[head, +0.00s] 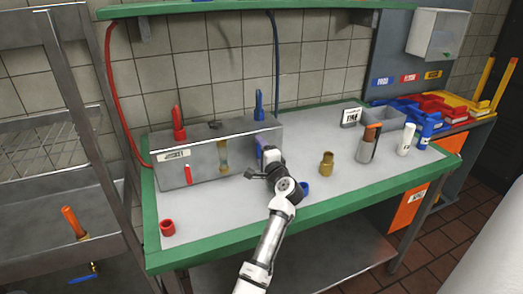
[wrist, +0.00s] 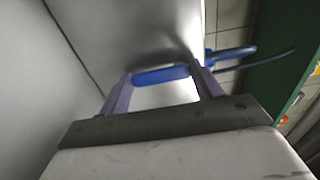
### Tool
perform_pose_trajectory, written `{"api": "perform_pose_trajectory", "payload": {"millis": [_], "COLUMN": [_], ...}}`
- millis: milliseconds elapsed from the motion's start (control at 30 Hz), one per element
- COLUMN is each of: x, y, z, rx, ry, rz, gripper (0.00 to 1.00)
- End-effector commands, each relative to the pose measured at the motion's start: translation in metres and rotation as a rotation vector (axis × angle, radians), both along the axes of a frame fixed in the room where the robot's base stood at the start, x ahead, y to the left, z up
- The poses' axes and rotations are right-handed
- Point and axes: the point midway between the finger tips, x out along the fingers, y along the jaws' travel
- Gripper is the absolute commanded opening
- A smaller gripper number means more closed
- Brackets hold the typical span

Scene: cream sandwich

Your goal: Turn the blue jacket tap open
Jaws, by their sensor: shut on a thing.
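The blue jacket tap (wrist: 160,75) shows in the wrist view as a rounded blue handle lying crosswise between my two purple-grey fingers. My gripper (wrist: 162,84) is shut on this handle, with a finger at each end of it. In the head view my gripper (head: 264,160) is at the right end of the front of the steel jacket box (head: 205,160), and it hides most of the tap there. How far the tap is turned cannot be told.
A red tap (head: 188,174) is on the box's front left. Red (head: 179,122) and blue (head: 259,105) upright fittings stand on top. A red cup (head: 167,228), a brass piece (head: 326,163) and a blue cup (head: 304,188) stand on the green-edged bench (head: 235,233).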

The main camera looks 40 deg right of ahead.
Motion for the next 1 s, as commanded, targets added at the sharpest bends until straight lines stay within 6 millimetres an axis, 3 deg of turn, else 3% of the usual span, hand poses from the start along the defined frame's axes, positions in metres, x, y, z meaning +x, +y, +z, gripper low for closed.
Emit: {"api": "perform_pose_trajectory", "payload": {"millis": [533,567,700,1000], "x": [-0.0002,-0.0002,-0.0002,-0.0012], "y": [0.0003,0.0003,0.0003,0.0006], "z": [-0.001,-0.001,-0.0007,-0.0005], "rx": [0.024,0.024,0.022,0.02], "ry": [-0.005,-0.005,-0.005,-0.005], "rz": [0.0,0.0,0.0,0.0], "gripper": [0.42,0.68,0.86,0.86]}}
